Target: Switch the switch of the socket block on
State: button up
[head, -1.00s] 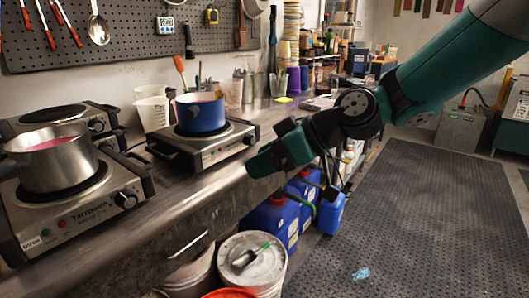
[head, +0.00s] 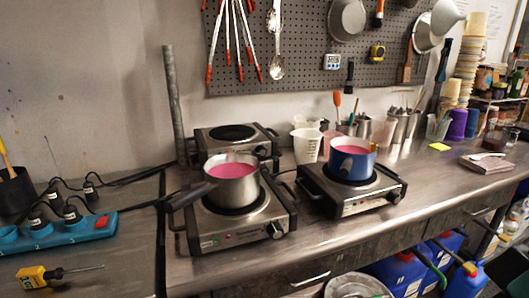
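The blue socket block (head: 62,234) lies on the bench at the left, with several black plugs and cables in and around it. Its red switch (head: 102,221) is at the block's right end; I cannot tell which way it is set. A dark green piece that looks like the edge of my gripper (head: 512,265) shows at the lower right border, far from the block. Its fingertips cannot be made out, nor whether it is open or shut.
A yellow-handled screwdriver (head: 40,275) lies in front of the block. A steel pot (head: 233,190) with pink liquid stands on the near hotplate, its handle pointing left. A blue pot (head: 352,165) stands on another hotplate. A metal post (head: 176,105) rises behind.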

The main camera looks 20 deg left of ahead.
aim_at(101, 220)
jog(key=u, duration=2)
jog(key=k, duration=0.65)
jog(key=z, duration=0.2)
jog(key=i, duration=1.25)
jog(key=u, duration=0.55)
